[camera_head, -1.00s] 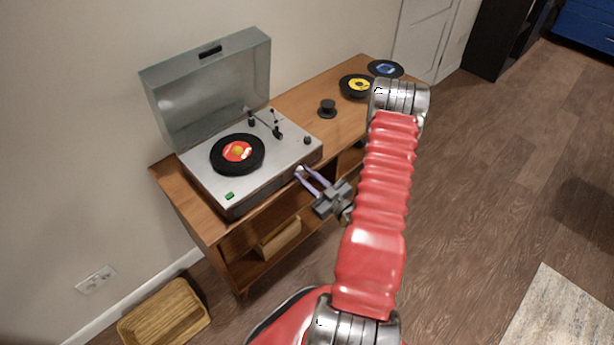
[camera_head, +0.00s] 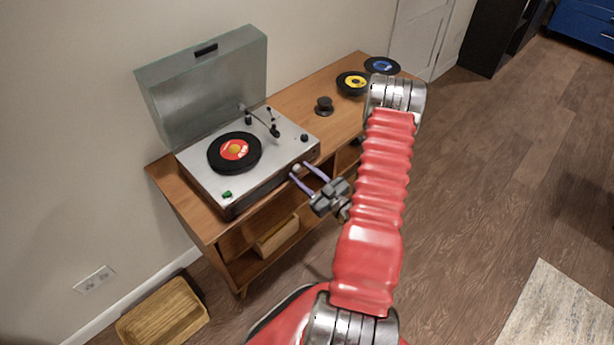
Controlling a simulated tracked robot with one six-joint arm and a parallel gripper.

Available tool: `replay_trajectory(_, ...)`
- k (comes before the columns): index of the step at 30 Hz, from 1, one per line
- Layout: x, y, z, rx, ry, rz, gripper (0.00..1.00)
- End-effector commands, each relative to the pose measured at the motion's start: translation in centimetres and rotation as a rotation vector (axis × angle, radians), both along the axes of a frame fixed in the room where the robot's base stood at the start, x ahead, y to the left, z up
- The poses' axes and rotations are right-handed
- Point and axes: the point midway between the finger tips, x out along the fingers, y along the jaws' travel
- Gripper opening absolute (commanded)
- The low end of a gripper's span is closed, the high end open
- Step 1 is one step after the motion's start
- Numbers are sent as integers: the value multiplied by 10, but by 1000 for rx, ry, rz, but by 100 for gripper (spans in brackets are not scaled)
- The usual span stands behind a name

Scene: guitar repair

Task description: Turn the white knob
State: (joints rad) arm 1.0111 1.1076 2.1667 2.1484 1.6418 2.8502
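The turntable (camera_head: 274,179) stands on a wooden cabinet with its clear lid raised. A small whitish knob (camera_head: 297,168) shows on its front face, near the right end, partly hidden by my fingers. My gripper (camera_head: 299,170) reaches up to it from the lower right. Its two slim purple-grey fingers are spread, with the tips on either side of the knob. I cannot tell whether the fingers touch it. A black record with a red label (camera_head: 235,152) lies on the platter, and the tonearm rests to its right.
A dark knob (camera_head: 304,138) and a green button (camera_head: 227,194) are on the turntable's top. A black spool-like piece (camera_head: 324,106) and two records (camera_head: 352,83) lie on the cabinet (camera_head: 340,118). A wooden basket (camera_head: 162,312) stands on the floor, lower left.

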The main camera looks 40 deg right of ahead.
Motion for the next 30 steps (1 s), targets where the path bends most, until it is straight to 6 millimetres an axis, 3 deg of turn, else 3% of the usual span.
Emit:
replay_trajectory(8, -15, -1, 0, 2, 0, -3, 40)
replay_trajectory(30, -105, 1, -1, 1, 0, -4, 40)
